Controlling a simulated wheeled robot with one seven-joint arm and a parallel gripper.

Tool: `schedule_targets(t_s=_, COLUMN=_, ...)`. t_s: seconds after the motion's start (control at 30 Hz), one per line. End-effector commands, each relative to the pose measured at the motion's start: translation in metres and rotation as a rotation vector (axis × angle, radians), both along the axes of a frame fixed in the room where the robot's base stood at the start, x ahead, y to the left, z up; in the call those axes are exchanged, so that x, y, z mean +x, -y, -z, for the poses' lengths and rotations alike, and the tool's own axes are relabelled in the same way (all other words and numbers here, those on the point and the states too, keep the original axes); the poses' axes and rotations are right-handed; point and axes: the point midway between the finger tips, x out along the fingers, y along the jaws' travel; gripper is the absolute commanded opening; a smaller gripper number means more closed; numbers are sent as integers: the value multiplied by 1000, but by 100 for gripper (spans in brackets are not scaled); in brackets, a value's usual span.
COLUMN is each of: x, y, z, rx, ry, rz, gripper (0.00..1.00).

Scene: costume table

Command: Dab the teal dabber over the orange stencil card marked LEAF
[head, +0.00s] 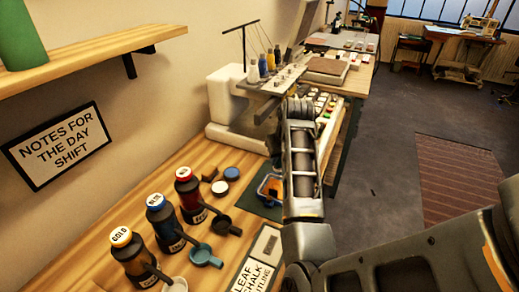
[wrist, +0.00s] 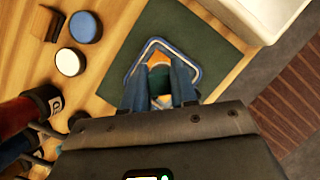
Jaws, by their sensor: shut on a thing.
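My gripper (wrist: 160,82) is shut on the teal dabber (wrist: 158,72), which shows between the two blue fingers in the wrist view. The orange stencil card (wrist: 154,58) lies under it, inside a blue-rimmed frame or tray (wrist: 194,62). Fingers and dabber cover much of the card, and no LEAF marking on it is readable. I cannot tell whether the dabber touches the card.
A green mat (wrist: 215,45) lies under the frame. A blue pad (wrist: 86,27), a white-topped pad (wrist: 70,62) and a brown block (wrist: 47,24) stand left. Paint bottles (head: 160,222) and a LEAF CHALK OUTLINE sign (head: 250,277) are nearer. A sewing machine (head: 225,105) stands behind.

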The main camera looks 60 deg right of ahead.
Motion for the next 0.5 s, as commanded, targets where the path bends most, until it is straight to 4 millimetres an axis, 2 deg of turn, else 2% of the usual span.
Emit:
schedule_targets(t_s=0.27, x=0, y=0, z=8, rx=0, ry=0, rz=-1, gripper=3)
schedule_targets(t_s=0.5, x=0, y=0, z=30, rx=0, ry=0, rz=-1, gripper=3)
